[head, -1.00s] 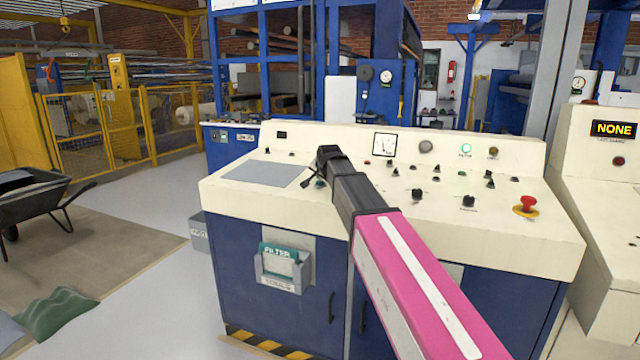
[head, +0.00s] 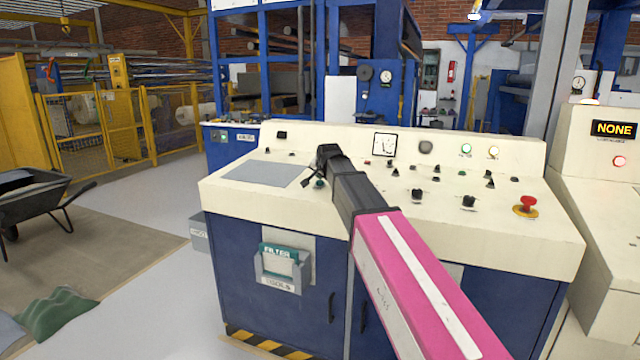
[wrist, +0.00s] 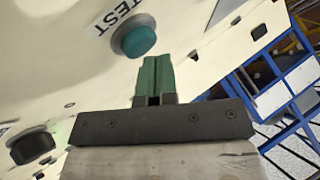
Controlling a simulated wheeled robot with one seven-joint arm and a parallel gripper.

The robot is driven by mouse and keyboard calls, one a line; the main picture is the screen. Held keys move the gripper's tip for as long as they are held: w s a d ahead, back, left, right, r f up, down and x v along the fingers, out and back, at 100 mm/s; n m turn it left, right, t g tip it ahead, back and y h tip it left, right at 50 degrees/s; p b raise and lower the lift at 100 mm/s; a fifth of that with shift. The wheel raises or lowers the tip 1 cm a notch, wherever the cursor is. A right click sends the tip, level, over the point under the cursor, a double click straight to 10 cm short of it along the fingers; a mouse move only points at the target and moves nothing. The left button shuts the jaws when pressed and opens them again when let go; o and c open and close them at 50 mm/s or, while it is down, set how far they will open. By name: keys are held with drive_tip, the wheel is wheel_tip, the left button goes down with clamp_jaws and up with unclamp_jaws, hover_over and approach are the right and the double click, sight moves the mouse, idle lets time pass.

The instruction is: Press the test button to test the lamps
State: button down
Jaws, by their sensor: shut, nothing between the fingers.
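The teal round test button (wrist: 138,38) sits on the cream console panel beside a label reading TEST in the wrist view. My gripper (wrist: 157,64) is shut and empty, its green fingertips right at the button's near edge. I cannot tell how far the button is pushed in. In the head view, the button (head: 319,184) shows just below my wrist. On the console, a green lamp (head: 466,148) and a pale yellow lamp (head: 493,152) are lit. A red lamp (head: 619,161) and a whitish top lamp (head: 590,102) glow on the right cabinet.
Dark selector knobs (head: 417,195) and a red emergency-stop button (head: 526,205) stand on the console (head: 480,235) to the right. A flat grey plate (head: 265,173) lies left of the button. A wheelbarrow (head: 40,197) stands at the far left, with open floor between.

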sight(321, 183)
drive_tip(key=shift+r, duration=0.45)
drive_tip(key=shift+r, duration=0.1)
drive_tip(key=shift+s+a+r, duration=0.1)
drive_tip(key=shift+s+r, duration=0.05)
drive_tip(key=shift+r, duration=1.05)
drive_tip(key=shift+s+r, duration=0.1)
drive_tip(key=shift+r, duration=1.1)
